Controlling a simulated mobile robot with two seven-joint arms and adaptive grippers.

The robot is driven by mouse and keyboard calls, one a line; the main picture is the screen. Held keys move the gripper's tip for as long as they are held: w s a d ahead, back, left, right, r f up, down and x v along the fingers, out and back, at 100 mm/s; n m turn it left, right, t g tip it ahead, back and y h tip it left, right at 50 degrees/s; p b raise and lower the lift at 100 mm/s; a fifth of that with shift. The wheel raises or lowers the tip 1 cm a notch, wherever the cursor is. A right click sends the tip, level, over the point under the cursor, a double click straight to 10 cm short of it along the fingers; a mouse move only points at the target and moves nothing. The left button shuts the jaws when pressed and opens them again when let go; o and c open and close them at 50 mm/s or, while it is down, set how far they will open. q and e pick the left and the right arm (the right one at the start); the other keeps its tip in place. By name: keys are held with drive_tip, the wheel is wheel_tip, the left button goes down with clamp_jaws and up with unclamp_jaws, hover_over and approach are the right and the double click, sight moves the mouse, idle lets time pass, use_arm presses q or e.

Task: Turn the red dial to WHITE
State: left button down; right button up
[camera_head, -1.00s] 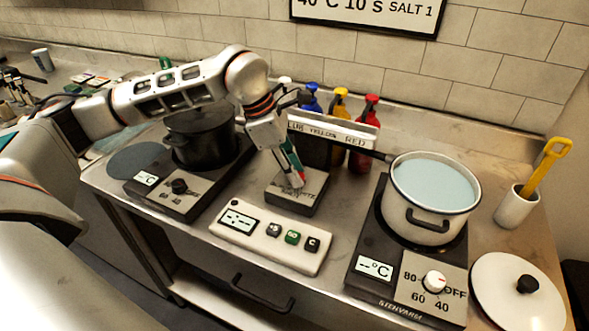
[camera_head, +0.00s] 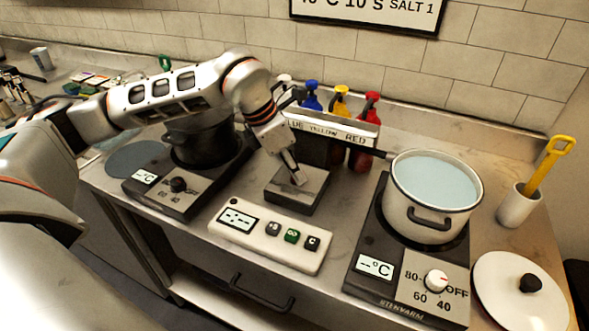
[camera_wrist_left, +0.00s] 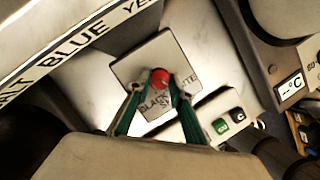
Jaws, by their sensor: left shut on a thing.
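The red dial (camera_wrist_left: 160,77) shows in the left wrist view on top of a small dark box (camera_wrist_left: 125,66) with the words BLACK and WHITE printed around it. In the head view the box (camera_head: 312,196) stands in the middle of the counter, and the gripper hides most of the dial. My left gripper (camera_wrist_left: 160,84) comes down from above and is shut on the red dial, a green-edged finger on each side. It also shows in the head view (camera_head: 298,180). Which word the dial points at cannot be told. My right gripper is not in view.
A white panel with buttons (camera_head: 262,243) lies in front of the box. A pot of pale liquid (camera_head: 432,215) stands on the right burner, a dark pot (camera_head: 200,145) on the left one. A labelled rack (camera_head: 345,132) with coloured bottles stands behind.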

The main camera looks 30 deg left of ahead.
use_arm(q)
drive_tip(key=shift+d+n+t+y+b, duration=0.15)
drive_tip(key=shift+n+y, duration=0.2)
drive_tip(key=shift+n, duration=0.6)
drive_tip(key=shift+n+t+y+b, duration=0.15)
drive_tip(key=shift+n+y, duration=0.2)
drive_tip(key=shift+n, duration=0.6)
drive_tip(key=c, duration=1.8)
unclamp_jaws()
drive_tip(key=shift+r, duration=0.1)
drive_tip(key=v, duration=1.2)
drive_tip(key=shift+s, duration=0.1)
drive_tip(key=shift+s, duration=0.1)
